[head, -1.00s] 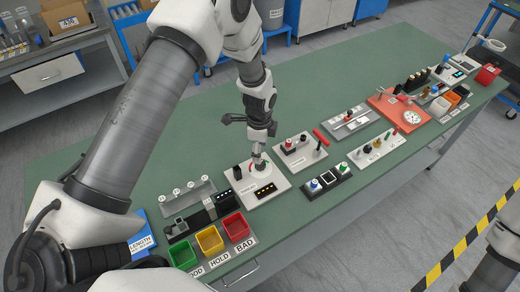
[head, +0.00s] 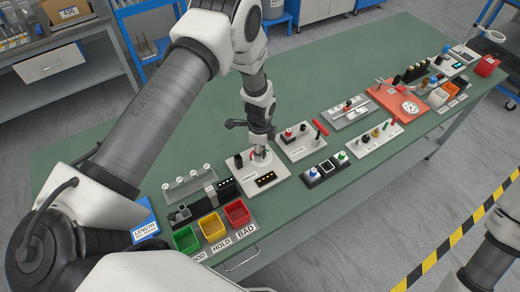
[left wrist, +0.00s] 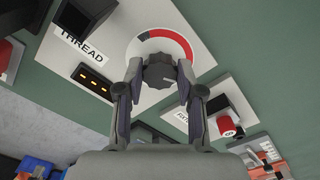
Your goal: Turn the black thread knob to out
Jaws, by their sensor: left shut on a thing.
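The black thread knob (left wrist: 159,71) shows dark grey and ridged in the left wrist view, on a round white dial (left wrist: 141,40) with a red arc and a dark part. Its panel (left wrist: 98,28) is white and marked THREAD. My left gripper (left wrist: 158,82) has a finger on each side of the knob and is shut on it. In the head view the left gripper (head: 260,153) points down at the thread panel (head: 243,186) and mostly hides the knob. I cannot read the knob's setting. My right gripper is out of view.
Green (head: 183,242), yellow (head: 212,227) and red (head: 237,213) bins stand left of the thread panel. A white panel with red and black parts (head: 302,146) stands close on the right. The green bench top (head: 160,135) is clear behind.

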